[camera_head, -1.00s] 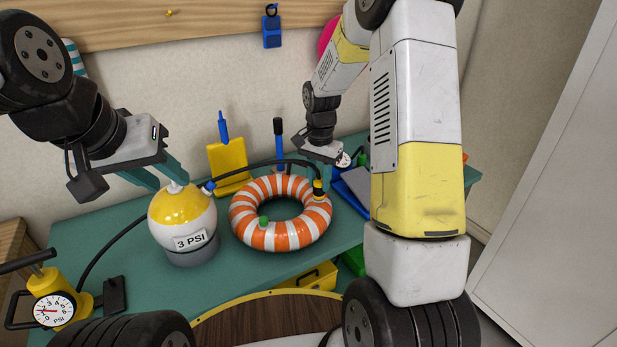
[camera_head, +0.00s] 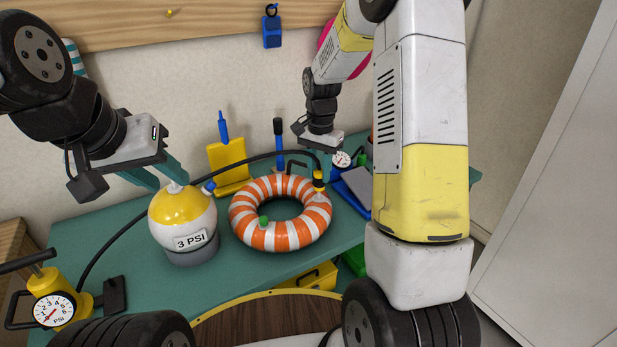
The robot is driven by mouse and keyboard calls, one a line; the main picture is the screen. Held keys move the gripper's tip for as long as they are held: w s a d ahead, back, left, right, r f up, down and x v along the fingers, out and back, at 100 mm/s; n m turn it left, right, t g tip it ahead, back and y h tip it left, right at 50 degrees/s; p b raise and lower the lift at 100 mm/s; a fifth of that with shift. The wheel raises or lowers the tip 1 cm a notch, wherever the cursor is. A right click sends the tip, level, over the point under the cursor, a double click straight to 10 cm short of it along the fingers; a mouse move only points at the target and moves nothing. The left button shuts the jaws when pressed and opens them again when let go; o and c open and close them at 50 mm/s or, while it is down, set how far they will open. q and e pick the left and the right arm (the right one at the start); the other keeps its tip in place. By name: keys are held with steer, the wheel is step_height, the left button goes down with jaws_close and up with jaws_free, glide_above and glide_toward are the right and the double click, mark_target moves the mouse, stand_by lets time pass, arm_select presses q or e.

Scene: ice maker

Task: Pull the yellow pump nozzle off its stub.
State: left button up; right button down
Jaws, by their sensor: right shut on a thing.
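A yellow pump with a gauge (camera_head: 53,310) stands at the front left of the green table (camera_head: 120,250). The hose (camera_head: 110,247) runs from it behind the ball and ring. A yellow stand (camera_head: 228,165) and a small dial (camera_head: 341,160) are at the back.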

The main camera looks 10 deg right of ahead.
steer(key=shift+r, duration=0.1)
steer(key=shift+r, duration=1.9)
